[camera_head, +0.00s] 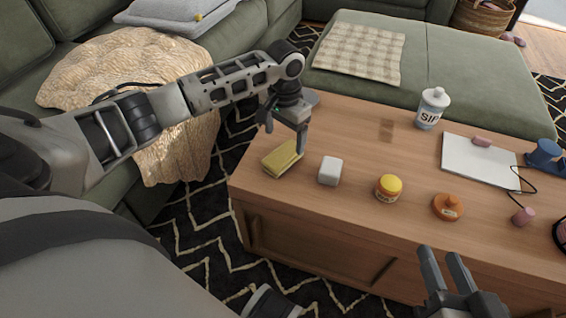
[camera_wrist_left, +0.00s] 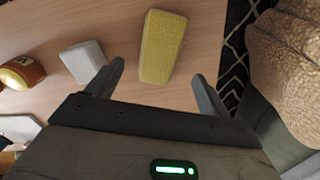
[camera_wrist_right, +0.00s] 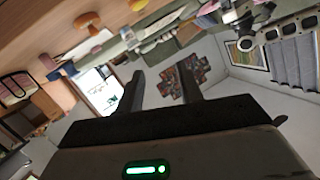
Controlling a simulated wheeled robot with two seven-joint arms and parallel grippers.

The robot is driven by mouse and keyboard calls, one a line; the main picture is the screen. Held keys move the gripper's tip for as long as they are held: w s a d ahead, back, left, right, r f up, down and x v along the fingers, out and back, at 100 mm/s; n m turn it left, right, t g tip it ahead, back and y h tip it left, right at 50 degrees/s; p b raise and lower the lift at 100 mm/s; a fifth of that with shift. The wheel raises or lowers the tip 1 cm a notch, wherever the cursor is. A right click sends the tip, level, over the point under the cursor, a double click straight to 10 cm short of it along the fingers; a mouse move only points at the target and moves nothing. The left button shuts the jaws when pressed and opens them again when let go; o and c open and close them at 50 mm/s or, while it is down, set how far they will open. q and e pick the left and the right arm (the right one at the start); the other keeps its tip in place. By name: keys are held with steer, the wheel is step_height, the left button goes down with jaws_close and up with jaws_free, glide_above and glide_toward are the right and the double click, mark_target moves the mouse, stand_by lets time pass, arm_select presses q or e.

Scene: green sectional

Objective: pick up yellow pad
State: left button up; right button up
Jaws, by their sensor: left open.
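The yellow pad (camera_head: 283,158) is a rectangular block lying on the wooden coffee table near its left end. My left gripper (camera_head: 286,128) is open just above and behind it in the head view. In the left wrist view the yellow pad (camera_wrist_left: 162,46) lies ahead of the space between the two fingertips (camera_wrist_left: 160,82), clear of both fingers. Nothing is between the fingers. My right gripper (camera_head: 444,262) is open and empty in front of the table's near edge. Its two fingers also show apart in the right wrist view (camera_wrist_right: 166,85).
A white block (camera_head: 330,171) sits close to the right of the pad; it also shows in the left wrist view (camera_wrist_left: 84,62). A green sofa borders the table's left side.

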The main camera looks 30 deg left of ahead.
mark_target(283, 154)
arm_select(q)
steer(key=f+b, duration=0.1)
steer(key=f, duration=0.1)
steer(key=f+b, duration=0.1)
steer(key=f, duration=0.1)
steer(key=f+b, duration=0.1)
steer(key=f, duration=0.1)
steer(key=shift+s, duration=0.35)
steer(key=shift+f, duration=0.35)
arm_select(e)
steer(key=shift+w+a+r+m+t+y, duration=0.15)
steer(key=shift+a+r+m+t+y, duration=0.35)
steer(key=shift+y, duration=0.3)
steer(key=shift+r, duration=0.15)
arm_select(q)
steer(key=c, duration=1.1)
steer(key=shift+c, duration=0.2)
steer(key=shift+r, duration=0.1)
